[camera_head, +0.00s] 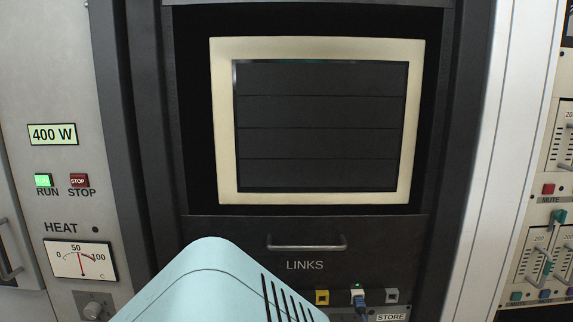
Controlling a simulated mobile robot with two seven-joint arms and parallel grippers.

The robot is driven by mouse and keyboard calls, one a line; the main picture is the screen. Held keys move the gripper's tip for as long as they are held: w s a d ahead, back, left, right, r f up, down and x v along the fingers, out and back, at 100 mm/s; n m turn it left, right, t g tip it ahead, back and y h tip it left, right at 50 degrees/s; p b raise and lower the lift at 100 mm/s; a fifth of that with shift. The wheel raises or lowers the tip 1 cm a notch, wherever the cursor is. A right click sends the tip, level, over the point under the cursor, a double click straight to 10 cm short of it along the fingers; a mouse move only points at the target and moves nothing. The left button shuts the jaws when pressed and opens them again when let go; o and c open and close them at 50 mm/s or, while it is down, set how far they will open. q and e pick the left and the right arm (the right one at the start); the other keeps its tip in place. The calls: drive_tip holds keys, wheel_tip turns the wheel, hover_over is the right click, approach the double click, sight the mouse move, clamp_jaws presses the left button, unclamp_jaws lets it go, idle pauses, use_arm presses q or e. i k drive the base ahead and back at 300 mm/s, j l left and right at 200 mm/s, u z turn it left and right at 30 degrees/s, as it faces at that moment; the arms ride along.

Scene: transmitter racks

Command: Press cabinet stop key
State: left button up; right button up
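The red stop key (79,181) is on the pale cabinet panel at the left, above the label STOP. The green run key (43,180) sits just left of it, lit, above the label RUN. The stop key looks dark red and nothing covers it. Neither of my grippers shows in this view.
A display reading 400 W (52,134) is above the keys. A heat gauge (80,260) and a knob (95,309) are below. A dark framed screen (318,120) fills the middle, with a drawer handle (306,247) under it. Slider panels (540,255) stand at the right.

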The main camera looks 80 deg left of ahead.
sight(76, 180)
drive_tip(key=u, duration=3.75)
